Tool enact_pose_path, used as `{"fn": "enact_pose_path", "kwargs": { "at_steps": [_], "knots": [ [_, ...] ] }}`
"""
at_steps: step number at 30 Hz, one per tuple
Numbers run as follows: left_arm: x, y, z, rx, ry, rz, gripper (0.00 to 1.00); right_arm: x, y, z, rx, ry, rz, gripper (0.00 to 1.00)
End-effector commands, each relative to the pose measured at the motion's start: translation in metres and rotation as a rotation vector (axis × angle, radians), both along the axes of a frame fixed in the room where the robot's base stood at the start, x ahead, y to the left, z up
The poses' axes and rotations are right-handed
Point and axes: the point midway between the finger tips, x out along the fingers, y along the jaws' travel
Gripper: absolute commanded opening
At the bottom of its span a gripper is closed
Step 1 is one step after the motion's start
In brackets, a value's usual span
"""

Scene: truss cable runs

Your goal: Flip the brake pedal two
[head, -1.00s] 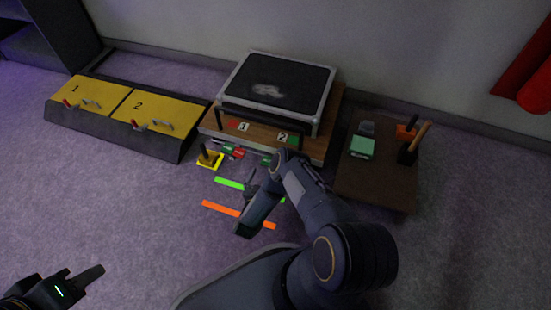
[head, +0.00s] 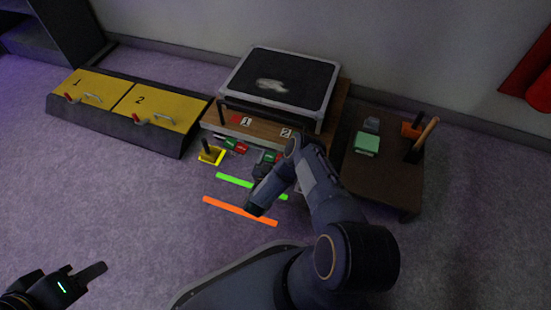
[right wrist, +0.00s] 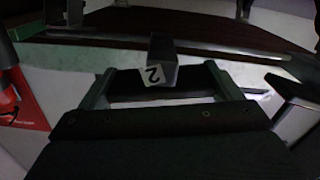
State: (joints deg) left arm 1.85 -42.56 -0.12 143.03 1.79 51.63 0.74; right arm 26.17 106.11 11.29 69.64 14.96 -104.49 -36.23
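The wooden platform (head: 214,122) carries labels 1 and 2 on its front, with small red and green pieces low below them. The green piece (head: 268,156) below label 2 is partly covered by my right arm. In the right wrist view a dark block with a white face marked 2 (right wrist: 158,72) stands beyond and between my right gripper's fingers. The fingers of my right gripper (right wrist: 158,88) are apart, and contact with the block cannot be told. In the head view it is at the platform's front. My left gripper (head: 72,270) is open and empty at lower left.
Yellow panels (head: 155,108) numbered 1 and 2, with levers, lie at the left. A dark table (head: 385,185) with a green box (head: 366,143) stands at the right. Green (head: 235,182) and orange (head: 240,211) floor strips and a yellow-based post (head: 210,155) lie in front.

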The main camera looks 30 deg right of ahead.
Motion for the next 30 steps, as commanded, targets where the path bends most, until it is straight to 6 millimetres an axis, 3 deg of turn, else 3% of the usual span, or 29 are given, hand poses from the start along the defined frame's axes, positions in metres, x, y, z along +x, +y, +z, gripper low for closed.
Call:
{"fn": "enact_pose_path", "kwargs": {
  "at_steps": [3,18,27,28,30],
  "knots": [
    [0.0,0.0,0.0,0.0,0.0,0.0,0.36,-0.0002,0.0001,-0.0001,0.0,0.0,0.0,0.63],
    [0.0,0.0,0.0042,0.0,0.0,0.0,0.36,-0.0025,-0.0013,-0.0004,0.251,-0.293,0.0,0.63],
    [0.0,0.0,0.0041,0.0,0.0,0.0,0.36,-0.0027,-0.0011,-0.0007,0.263,-0.305,0.0,0.63],
    [0.0,0.0,0.0041,0.0,0.0,0.0,0.36,-0.0027,-0.0011,-0.0008,0.263,-0.305,0.0,0.87],
    [0.0,0.0,0.0041,0.0,0.0,0.0,0.36,-0.0027,-0.0011,-0.0007,0.263,-0.305,0.0,0.96]
  ]
}}
